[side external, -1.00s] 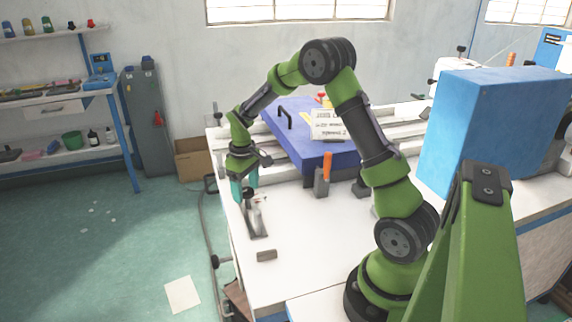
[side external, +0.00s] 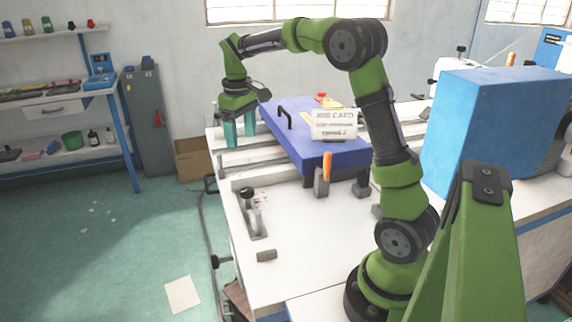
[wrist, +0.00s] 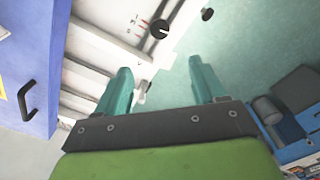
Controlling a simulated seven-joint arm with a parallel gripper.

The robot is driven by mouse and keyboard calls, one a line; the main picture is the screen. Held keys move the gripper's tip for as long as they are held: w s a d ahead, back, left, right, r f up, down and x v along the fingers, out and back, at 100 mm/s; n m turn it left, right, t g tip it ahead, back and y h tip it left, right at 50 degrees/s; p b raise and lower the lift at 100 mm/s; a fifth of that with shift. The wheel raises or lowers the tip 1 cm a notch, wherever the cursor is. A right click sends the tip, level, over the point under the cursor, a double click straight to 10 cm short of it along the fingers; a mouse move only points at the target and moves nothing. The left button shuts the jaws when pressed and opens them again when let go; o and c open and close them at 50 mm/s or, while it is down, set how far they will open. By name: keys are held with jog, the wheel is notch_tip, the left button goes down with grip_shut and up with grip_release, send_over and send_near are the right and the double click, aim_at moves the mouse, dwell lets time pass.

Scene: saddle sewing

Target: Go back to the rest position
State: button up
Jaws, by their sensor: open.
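My gripper (side external: 240,132) hangs high over the far left corner of the white worktable (side external: 285,240) in the side view. Its two teal fingers are apart with nothing between them, and they also show open in the wrist view (wrist: 160,85). A metal clamp-like fixture with a black knob (side external: 255,212) stands on the table below and nearer, clear of the fingers. The knob (wrist: 160,29) shows ahead of the fingers in the wrist view.
A blue box with a black handle (side external: 300,145) and a white job card (side external: 334,124) stands right of my gripper. An orange-handled tool (side external: 326,170) and a small brown block (side external: 267,255) are on the table. A large blue cabinet (side external: 490,130) stands at right.

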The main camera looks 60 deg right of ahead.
dwell(0.3)
jog(key=s+a+r+m+t+y, duration=0.2)
jog(key=s+a+t, duration=0.5)
jog(key=s+a, duration=1.1)
jog(key=shift+s+r+m, duration=0.45)
jog(key=shift+r+m, duration=0.1)
jog(key=shift+m, duration=0.15)
jog(key=shift+o, duration=0.4)
